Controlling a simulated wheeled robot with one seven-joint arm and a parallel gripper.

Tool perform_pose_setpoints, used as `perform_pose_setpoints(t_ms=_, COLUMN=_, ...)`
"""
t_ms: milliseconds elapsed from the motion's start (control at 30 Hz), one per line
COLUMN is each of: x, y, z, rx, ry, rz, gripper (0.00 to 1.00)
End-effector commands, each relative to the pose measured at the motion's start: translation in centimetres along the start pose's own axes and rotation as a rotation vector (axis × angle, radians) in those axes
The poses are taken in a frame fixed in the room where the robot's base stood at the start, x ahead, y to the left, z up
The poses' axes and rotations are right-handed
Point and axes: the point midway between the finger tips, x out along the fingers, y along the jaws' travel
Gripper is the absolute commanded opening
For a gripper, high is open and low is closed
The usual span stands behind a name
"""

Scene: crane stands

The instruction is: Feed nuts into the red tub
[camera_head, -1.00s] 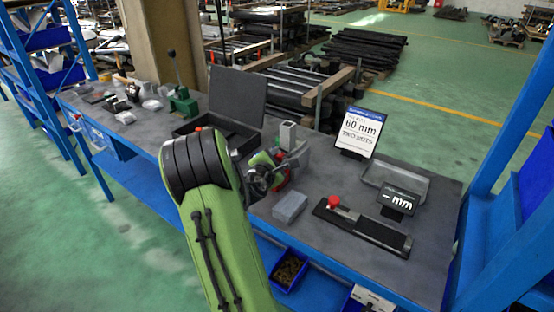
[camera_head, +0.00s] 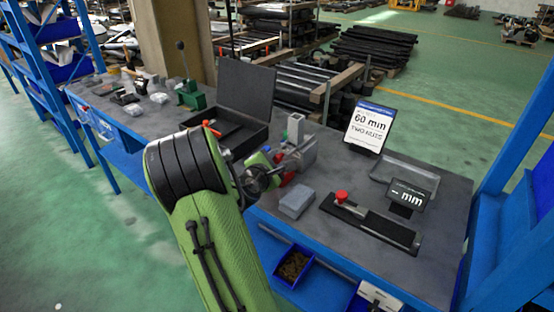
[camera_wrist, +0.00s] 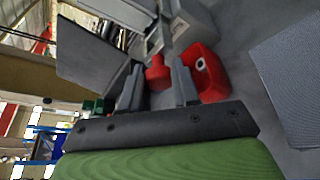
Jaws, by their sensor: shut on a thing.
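In the wrist view my gripper (camera_wrist: 158,88) has its two grey fingers around a small red knob-like piece (camera_wrist: 157,72), and the jaws are shut on it. A red tub-like thing (camera_wrist: 205,70) stands just right of the right finger, with a small pale ringed spot on it. I cannot tell if that spot is a nut. In the head view my gripper (camera_head: 270,176) is over the bench, partly hidden by my green arm, with red parts (camera_head: 288,178) beside it. A blue bin (camera_head: 293,267) below the bench's front edge holds small brown pieces, perhaps nuts.
A grey block (camera_head: 297,202) lies near the front edge. Right of it is a black slide gauge (camera_head: 372,224) with a red knob, a "– mm" display (camera_head: 407,195) and a "60 mm TWO NUTS" sign (camera_head: 369,126). An open black case (camera_head: 245,95) and a green press (camera_head: 190,97) stand left.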

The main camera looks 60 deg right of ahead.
Motion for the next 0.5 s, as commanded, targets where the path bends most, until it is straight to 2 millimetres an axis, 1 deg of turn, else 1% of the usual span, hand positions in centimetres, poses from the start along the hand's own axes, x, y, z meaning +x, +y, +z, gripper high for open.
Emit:
perform_pose_setpoints(t_ms=33, x=-0.03, y=-0.26, z=-0.21, rx=-0.002, ry=0.006, rz=-0.008, gripper=0.32)
perform_pose_setpoints(t_ms=100, x=-0.03, y=-0.23, z=-0.23, rx=-0.001, ry=0.006, rz=-0.007, gripper=0.43)
perform_pose_setpoints(t_ms=200, x=-0.02, y=-0.16, z=-0.19, rx=-0.001, ry=0.005, rz=-0.005, gripper=0.56)
perform_pose_setpoints(t_ms=433, x=-0.03, y=-0.05, z=-0.13, rx=0.0, ry=0.004, rz=-0.002, gripper=0.56)
perform_pose_setpoints(t_ms=500, x=-0.35, y=0.0, z=-0.14, rx=0.0, ry=0.005, rz=-0.001, gripper=0.56)
